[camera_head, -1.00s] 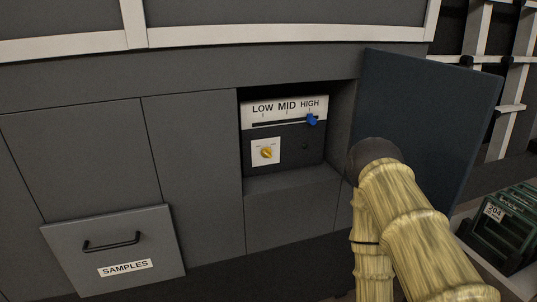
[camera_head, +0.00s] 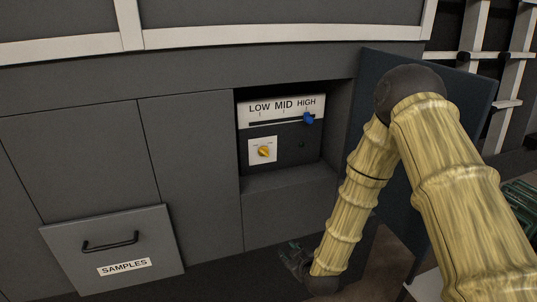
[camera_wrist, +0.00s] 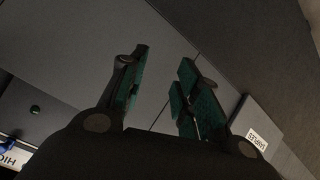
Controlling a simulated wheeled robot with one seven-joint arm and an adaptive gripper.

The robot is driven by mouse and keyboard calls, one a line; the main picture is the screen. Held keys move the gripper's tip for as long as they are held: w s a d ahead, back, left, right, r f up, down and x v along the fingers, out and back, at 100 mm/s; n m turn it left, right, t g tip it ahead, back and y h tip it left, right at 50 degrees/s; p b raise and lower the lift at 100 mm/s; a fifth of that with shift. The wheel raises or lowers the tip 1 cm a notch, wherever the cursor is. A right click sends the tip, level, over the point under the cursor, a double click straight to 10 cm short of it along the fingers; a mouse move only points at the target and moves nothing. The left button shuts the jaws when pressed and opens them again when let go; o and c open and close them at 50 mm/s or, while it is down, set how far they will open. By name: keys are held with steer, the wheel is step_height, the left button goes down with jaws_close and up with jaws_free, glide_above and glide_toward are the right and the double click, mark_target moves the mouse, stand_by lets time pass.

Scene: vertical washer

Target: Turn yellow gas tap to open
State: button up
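The yellow gas tap (camera_head: 264,152) is a small knob on a white square plate, inside the open recess of the grey cabinet. My gripper (camera_head: 293,258) is low in the head view, below and a little right of the recess, well apart from the tap. In the wrist view my gripper (camera_wrist: 160,95) has its two green-padded fingers spread apart with nothing between them. The tap cannot be made out in the wrist view.
Above the tap is a LOW-MID-HIGH scale (camera_head: 283,106) with a blue slider (camera_head: 308,118). An open dark door (camera_head: 400,205) stands at the right of the recess, partly behind my arm. The SAMPLES drawer (camera_head: 112,250) is at lower left. A green crate (camera_head: 522,205) is at far right.

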steer(key=w+a+r+n+t+y, duration=0.1)
steer(key=w+a+r+n+t, duration=0.15)
steer(key=w+r, duration=0.8)
steer(key=n+t+p, duration=0.1)
steer(key=n+t, duration=0.1)
steer(key=t, duration=0.2)
glide_toward(264, 153)
steer(key=shift+y, duration=0.4)
steer(key=p+x, duration=0.2)
steer(key=x, duration=0.1)
steer(key=p+x, duration=0.2)
steer(key=x, duration=0.2)
steer(key=shift+w+d, duration=0.1)
steer(key=shift+d, duration=0.15)
steer(key=shift+w+a+f, duration=0.15)
steer(key=shift+w+a, duration=0.05)
steer(key=shift+w, duration=0.5)
